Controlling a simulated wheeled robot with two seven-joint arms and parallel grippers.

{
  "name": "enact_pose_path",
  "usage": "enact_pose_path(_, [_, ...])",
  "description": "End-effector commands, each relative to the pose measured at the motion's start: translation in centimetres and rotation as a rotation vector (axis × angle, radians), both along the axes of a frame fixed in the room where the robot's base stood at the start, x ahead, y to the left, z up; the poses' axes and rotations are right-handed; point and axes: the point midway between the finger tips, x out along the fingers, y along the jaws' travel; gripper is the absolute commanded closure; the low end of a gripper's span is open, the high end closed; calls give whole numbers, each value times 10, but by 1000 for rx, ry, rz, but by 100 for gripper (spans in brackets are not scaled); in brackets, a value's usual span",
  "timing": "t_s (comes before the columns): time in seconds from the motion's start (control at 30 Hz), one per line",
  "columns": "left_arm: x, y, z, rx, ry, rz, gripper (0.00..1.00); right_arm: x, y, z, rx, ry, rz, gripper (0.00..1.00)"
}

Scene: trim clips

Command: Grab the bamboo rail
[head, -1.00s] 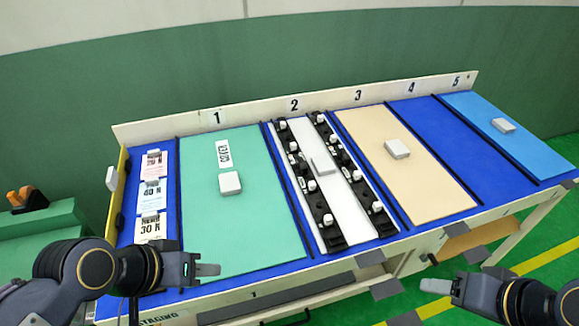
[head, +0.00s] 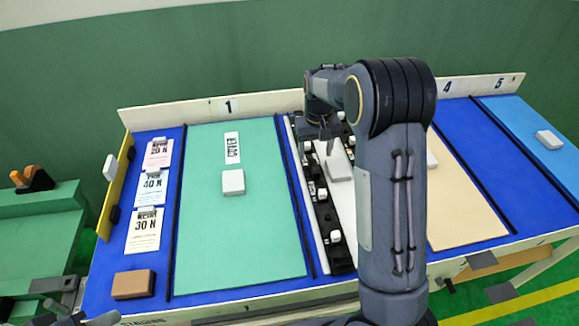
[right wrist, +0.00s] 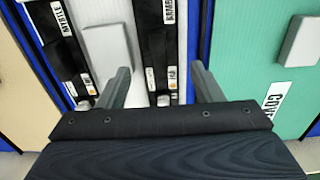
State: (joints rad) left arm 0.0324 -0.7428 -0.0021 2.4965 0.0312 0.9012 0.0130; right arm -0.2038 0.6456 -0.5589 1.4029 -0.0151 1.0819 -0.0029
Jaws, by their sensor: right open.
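Two black rails with white clips and labels lie on the white board in lane 2. The left rail (head: 322,205) shows in the head view beside the teal panel; my right arm hides much of the other one. I cannot read for sure which label says bamboo. My right gripper (head: 328,143) is open over the far part of the lane. In the right wrist view the gripper (right wrist: 161,82) has the rail nearer the teal panel (right wrist: 151,45) between its fingers in the picture, with no visible grip. Only a tip of my left gripper (head: 100,318) shows at the lower left edge.
A grey-white block (head: 338,165) lies between the rails, close to my right fingers. The teal panel (head: 245,250) carries another white block (head: 233,182). A brown block (head: 133,284) and several cards lie at the left. Low dark dividers separate the lanes.

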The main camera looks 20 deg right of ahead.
Motion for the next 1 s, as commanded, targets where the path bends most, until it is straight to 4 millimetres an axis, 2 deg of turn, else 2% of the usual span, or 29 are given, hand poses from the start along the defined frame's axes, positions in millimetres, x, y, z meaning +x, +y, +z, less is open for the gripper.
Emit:
enact_pose_path(0.53, [0,0,6,0,0,0,64,-1,-1,-69,-1,3,-1,40])
enact_pose_path(0.63, [0,0,6,0,0,0,64,-1,-1,-76,-1,3,0,40])
enact_pose_path(0.87, [0,0,6,0,0,0,64,-1,-1,-77,-1,0,0,40])
enact_pose_path(1.0, [0,0,6,0,0,0,64,-1,-1,-77,-1,0,0,58])
